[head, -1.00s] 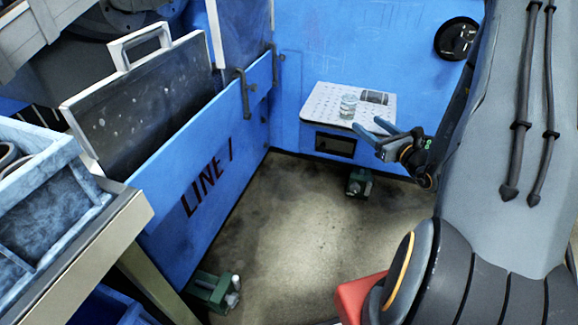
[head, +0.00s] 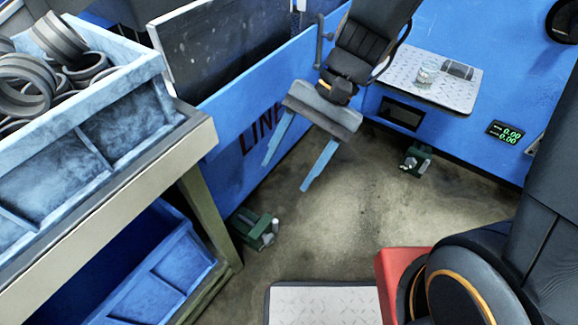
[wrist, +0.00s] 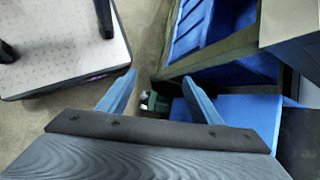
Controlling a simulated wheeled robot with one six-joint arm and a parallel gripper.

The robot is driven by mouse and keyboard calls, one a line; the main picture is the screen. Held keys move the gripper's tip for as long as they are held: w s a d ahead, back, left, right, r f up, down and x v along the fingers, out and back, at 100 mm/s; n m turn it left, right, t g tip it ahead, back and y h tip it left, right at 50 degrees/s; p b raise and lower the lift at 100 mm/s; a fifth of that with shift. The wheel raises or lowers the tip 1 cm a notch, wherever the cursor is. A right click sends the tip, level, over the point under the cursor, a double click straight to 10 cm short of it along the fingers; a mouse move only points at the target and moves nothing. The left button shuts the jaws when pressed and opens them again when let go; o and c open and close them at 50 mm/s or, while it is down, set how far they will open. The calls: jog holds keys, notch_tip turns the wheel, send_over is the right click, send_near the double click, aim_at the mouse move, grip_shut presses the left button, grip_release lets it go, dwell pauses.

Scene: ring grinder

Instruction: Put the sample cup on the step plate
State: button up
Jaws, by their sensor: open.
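The clear sample cup (head: 427,75) stands upright on the light, tread-patterned step plate (head: 405,74), which juts from the blue machine wall. The cup is near the middle of the plate and nothing touches it from above. My gripper (head: 287,176) is open and empty, pointing down in front of the blue LINE panel, well to the left of the plate. In the wrist view my gripper (wrist: 159,82) has nothing between its spread fingers. The cup does not show in the wrist view.
A bin of grey rings (head: 90,150) stands on a bench at left, with a blue bin (head: 165,280) below. Green feet (head: 255,230) stand on the floor. The middle floor is clear.

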jog(key=s+r+n+t+h, duration=0.1)
jog(key=n, duration=0.2)
jog(key=s+r+n+t+h, duration=0.1)
jog(key=n+t+h, duration=0.1)
jog(key=n, duration=0.2)
jog(key=s+r+n+t+h, duration=0.1)
jog(key=n+h, duration=0.1)
jog(key=n, duration=0.2)
jog(key=shift+s+a, duration=0.25)
jog(key=shift+s, duration=0.05)
dwell(0.4)
jog(key=d+r+m+p, duration=0.3)
jog(key=d+r+p, duration=0.7)
jog(key=r+p, duration=0.2)
jog(key=d+r+m+p, duration=0.3)
jog(key=d+r+p, duration=0.6)
jog(key=r+p, duration=0.4)
jog(key=shift+s+d+r+h+p, duration=0.15)
jog(key=shift+s+d+h+p, duration=0.15)
jog(key=shift+p, duration=0.75)
